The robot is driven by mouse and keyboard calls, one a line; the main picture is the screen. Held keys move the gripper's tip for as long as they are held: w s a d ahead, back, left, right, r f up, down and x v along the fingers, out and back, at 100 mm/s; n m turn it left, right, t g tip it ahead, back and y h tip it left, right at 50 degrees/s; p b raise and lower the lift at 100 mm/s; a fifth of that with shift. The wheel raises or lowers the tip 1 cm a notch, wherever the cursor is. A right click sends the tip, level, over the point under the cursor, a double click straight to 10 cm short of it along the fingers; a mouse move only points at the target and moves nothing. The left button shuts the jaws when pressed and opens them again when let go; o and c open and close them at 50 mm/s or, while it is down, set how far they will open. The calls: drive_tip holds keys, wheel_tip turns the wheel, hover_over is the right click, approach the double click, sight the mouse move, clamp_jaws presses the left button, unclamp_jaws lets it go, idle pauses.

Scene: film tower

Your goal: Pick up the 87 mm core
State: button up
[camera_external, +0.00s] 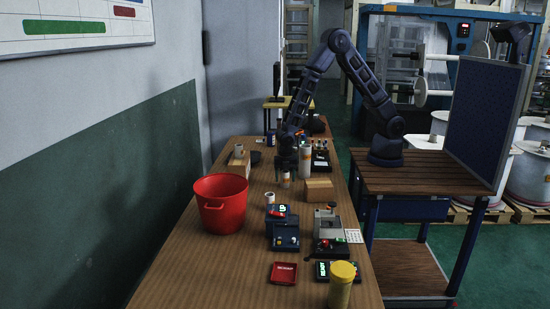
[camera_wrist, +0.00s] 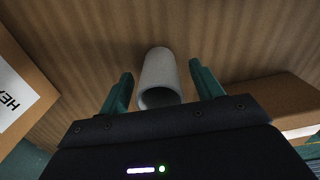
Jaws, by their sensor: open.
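A short pale grey hollow core (camera_wrist: 158,72) stands on the wooden table, its open end facing the wrist camera. In the wrist view my gripper (camera_wrist: 160,70) is open, with one green finger on each side of the core and a gap visible on both sides. In the external view my gripper (camera_external: 286,168) points down directly over this core (camera_external: 285,181), whose upper part is hidden. No size mark is readable on any core.
A cardboard box (camera_external: 319,189) stands close right of the gripper, and a taller pale cylinder (camera_external: 305,160) stands just behind. A red bucket (camera_external: 221,204) is at left. Devices and a yellow-lidded jar (camera_external: 342,284) fill the near right side.

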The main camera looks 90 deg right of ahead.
drive_tip(key=shift+f, duration=1.3)
drive_tip(key=c, duration=1.1)
drive_tip(key=shift+o, duration=0.2)
drive_tip(key=shift+r, duration=0.15)
